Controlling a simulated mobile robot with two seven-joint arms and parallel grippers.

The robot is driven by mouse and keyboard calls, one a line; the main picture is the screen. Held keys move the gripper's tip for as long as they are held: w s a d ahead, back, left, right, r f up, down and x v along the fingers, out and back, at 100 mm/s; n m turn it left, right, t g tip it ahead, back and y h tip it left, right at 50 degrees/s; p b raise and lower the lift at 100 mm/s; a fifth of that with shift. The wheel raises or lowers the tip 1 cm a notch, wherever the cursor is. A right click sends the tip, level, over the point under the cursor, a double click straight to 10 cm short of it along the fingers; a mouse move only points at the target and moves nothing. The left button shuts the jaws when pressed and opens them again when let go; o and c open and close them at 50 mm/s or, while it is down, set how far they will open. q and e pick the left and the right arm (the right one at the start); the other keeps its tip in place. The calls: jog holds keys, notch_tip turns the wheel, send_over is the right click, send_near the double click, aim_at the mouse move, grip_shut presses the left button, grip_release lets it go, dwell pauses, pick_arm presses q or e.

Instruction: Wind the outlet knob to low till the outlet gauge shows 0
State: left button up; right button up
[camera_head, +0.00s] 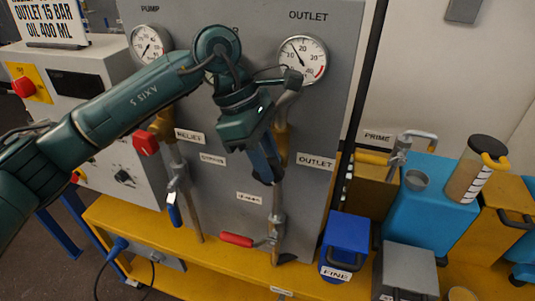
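The outlet gauge (302,60) is a round white dial at the upper right of the grey panel. Its needle points up and slightly left, near the smaller numbers; the exact value is too small to read. My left gripper (268,177) points downward in front of this pipework, just left of the label. The outlet knob cannot be made out and may be hidden behind the gripper. I cannot tell whether the fingers are open or hold anything. My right gripper is out of view.
The pump gauge (148,44) and a red knob (146,142) by the RELIEF label are on the left. A red-handled valve (237,240) is below my gripper. A blue FINE box (346,245) and a blue unit (428,205) stand right, on the yellow bench.

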pick_arm(q)
jog(key=shift+f, duration=0.1)
jog(key=shift+c, duration=0.5)
grip_shut()
